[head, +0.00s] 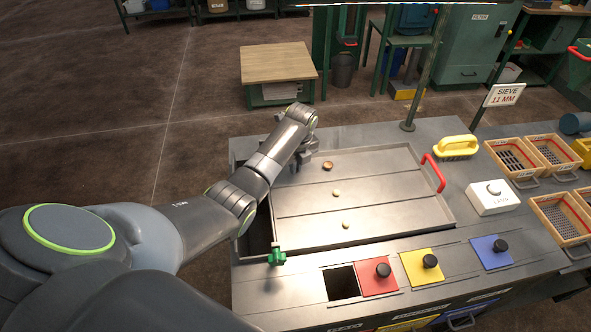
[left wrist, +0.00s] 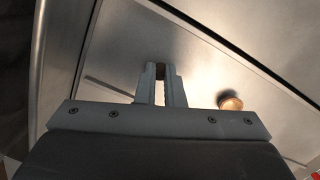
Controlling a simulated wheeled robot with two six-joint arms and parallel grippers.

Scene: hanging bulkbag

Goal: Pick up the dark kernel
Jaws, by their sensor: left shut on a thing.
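My left gripper (head: 303,162) is low over the far left part of the grey metal tray (head: 390,212). In the left wrist view, its two fingers (left wrist: 160,80) are close together, shut on a small dark brown thing (left wrist: 160,71), which looks like the dark kernel and is mostly hidden between them. A brown kernel (head: 327,166) lies on the tray just right of the gripper; it also shows in the left wrist view (left wrist: 230,102). Two pale kernels lie nearer, one in the middle (head: 336,194) and one toward the front (head: 346,225). My right gripper is not in view.
A red handle (head: 433,173) rises at the tray's right edge. A yellow brush (head: 455,146) and sieve baskets (head: 512,158) stand right.

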